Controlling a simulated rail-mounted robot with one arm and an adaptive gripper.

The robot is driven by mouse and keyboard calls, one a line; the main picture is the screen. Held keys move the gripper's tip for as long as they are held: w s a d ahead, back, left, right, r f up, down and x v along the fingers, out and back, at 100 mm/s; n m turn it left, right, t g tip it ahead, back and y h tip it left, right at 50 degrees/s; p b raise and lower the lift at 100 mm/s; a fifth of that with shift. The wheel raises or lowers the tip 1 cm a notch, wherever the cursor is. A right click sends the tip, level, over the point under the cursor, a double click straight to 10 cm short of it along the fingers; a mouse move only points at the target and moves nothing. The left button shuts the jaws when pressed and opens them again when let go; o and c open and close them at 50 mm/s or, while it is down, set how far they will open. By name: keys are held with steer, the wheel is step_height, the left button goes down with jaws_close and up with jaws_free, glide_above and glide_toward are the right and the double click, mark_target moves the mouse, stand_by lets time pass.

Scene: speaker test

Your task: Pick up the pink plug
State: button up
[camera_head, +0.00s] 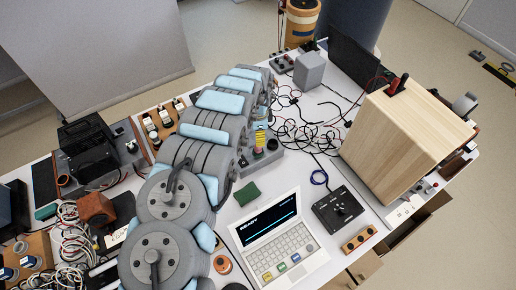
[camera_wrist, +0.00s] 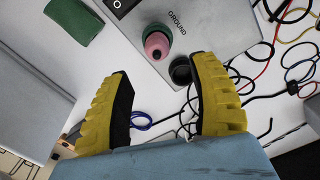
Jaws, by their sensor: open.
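In the wrist view, a small round pink plug (camera_wrist: 157,46) sits against a dark green round piece (camera_wrist: 153,30) on a light grey box (camera_wrist: 205,18) near the printed word GROUND. I cannot tell whether pink and green are joined. A dark round socket or knob (camera_wrist: 181,71) is just right of and nearer than the plug. My gripper (camera_wrist: 160,72) is open and empty, its yellow fingers on either side of the space in front of the plug. In the head view, my gripper (camera_head: 260,138) is over the grey box (camera_head: 262,164); the pink plug cannot be made out there.
Loose cables (camera_head: 305,135) lie right of the box. A dark green block (camera_head: 247,194) and a laptop-like device (camera_head: 275,235) lie nearer, with a black control box (camera_head: 342,210) beside them. A tall wooden box (camera_head: 400,140) stands at right. Clutter fills the table's left.

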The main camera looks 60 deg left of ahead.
mark_target(258, 149)
steer(key=shift+f, duration=1.35)
steer(key=shift+f, duration=0.15)
steer(key=shift+s+d+f, duration=0.1)
steer(key=shift+d+f, duration=0.1)
steer(key=shift+f, duration=1.4)
steer(key=shift+f+b, duration=0.65)
steer(key=shift+f, duration=0.25)
steer(key=shift+a, duration=0.1)
jaws_close()
